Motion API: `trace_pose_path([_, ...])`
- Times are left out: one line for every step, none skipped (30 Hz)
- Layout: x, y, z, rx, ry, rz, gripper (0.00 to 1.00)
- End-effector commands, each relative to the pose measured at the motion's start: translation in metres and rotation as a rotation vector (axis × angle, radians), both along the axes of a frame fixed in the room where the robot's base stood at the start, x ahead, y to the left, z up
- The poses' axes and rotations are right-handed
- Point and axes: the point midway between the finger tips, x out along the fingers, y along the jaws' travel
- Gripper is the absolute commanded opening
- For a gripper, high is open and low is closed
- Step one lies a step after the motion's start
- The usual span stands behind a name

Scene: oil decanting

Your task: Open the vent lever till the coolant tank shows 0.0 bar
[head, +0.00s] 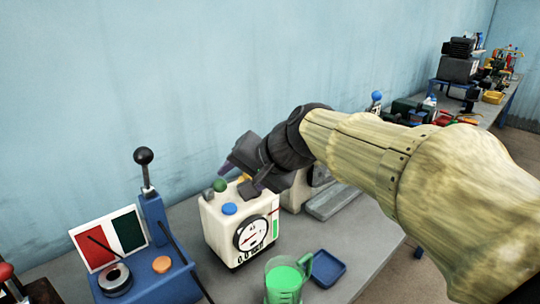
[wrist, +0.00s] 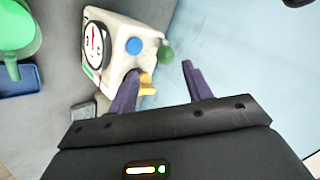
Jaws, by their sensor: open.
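The coolant tank (head: 212,230) is a white box with a round dial gauge (head: 250,232), a blue cap (head: 229,208) and a green ball knob (head: 220,186). Small print under the dial looks like 0.0 bar. In the wrist view the tank (wrist: 122,62) is at upper left, with a yellow piece (wrist: 147,84), perhaps the vent lever, on its near side. My gripper (head: 245,177) is over the tank's back top edge. Its purple jaws (wrist: 160,71) are apart, and the yellow piece lies close beside the left jaw. I cannot tell whether they touch.
A blue press-like device (head: 155,225) with a black-knobbed lever stands left of the tank. A green-filled jug (head: 284,283) and a blue tray (head: 328,268) are in front. A grey device (head: 292,195) is behind the tank at right. The wall is close behind.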

Motion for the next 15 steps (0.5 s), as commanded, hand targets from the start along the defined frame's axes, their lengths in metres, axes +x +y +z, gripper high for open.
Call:
trace_pose_path([-0.005,-0.006,0.01,0.001,-0.005,-0.002,0.5])
trace_pose_path([-0.008,-0.009,0.013,0.0,-0.004,-0.002,0.5])
trace_pose_path([-0.013,-0.013,0.019,0.0,-0.003,-0.002,0.5])
trace_pose_path([-0.016,-0.016,0.023,0.001,-0.005,-0.002,0.5])
trace_pose_path([-0.019,-0.019,0.027,0.0,-0.003,-0.001,0.5])
trace_pose_path([-0.023,-0.023,0.033,-0.001,-0.004,-0.001,0.5])
trace_pose_path([-0.026,-0.027,0.037,0.0,-0.004,-0.002,0.5])
trace_pose_path([-0.029,-0.03,0.04,-0.001,-0.004,-0.002,0.5])
trace_pose_path([-0.033,-0.035,0.046,-0.001,-0.003,-0.001,0.5])
trace_pose_path([-0.036,-0.038,0.05,0.0,-0.003,-0.003,0.5])
trace_pose_path([-0.039,-0.042,0.053,0.0,-0.002,-0.004,0.5])
trace_pose_path([-0.043,-0.045,0.058,0.0,-0.002,-0.004,0.5])
trace_pose_path([-0.045,-0.048,0.061,0.0,-0.002,-0.004,0.5])
trace_pose_path([-0.047,-0.05,0.064,0.0,-0.002,-0.004,0.5])
trace_pose_path([-0.05,-0.053,0.067,0.0,0.0,-0.005,0.5])
